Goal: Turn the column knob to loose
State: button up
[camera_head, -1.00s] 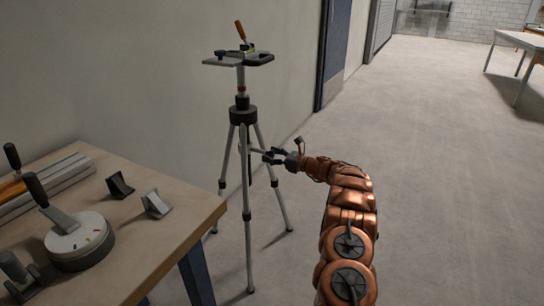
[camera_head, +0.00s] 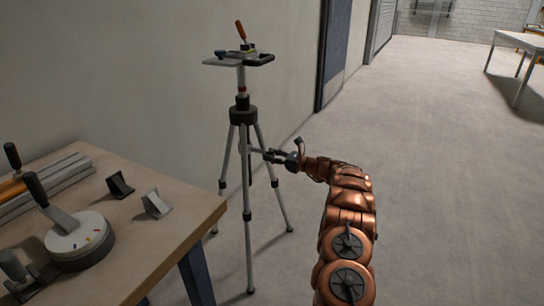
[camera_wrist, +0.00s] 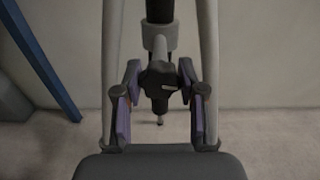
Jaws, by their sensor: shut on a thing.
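The tripod (camera_head: 243,117) stands upright on the floor beside the wall, with silver legs and a dark collar. In the wrist view, the dark lobed column knob (camera_wrist: 157,77) sits low on the column, with a white mark on its right side. My gripper (camera_wrist: 158,82) has its purple pads on the knob's left and right sides and is shut on it. In the head view, my gripper (camera_head: 268,155) reaches in from the right between the tripod legs. The knob is too small to make out there.

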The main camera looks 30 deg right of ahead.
jog(key=n+b, duration=0.3)
jog(key=n, duration=0.2)
jog(key=shift+f, duration=0.15)
jog(key=n+b, duration=0.4)
jog(key=n, duration=0.1)
jog(key=shift+d, duration=0.1)
jog(key=n+b, duration=0.5)
jog(key=shift+w+b, duration=0.1)
jog(key=shift+b, duration=0.2)
jog(key=shift+r+n+b, duration=0.15)
jog(key=shift+n+b, duration=0.75)
jog(key=shift+n, duration=0.25)
jog(key=shift+r+n+b, duration=0.1)
jog(key=shift+n+b, duration=0.8)
jog(key=shift+n, duration=0.25)
jog(key=o, duration=1.1)
jog(key=shift+o, duration=0.2)
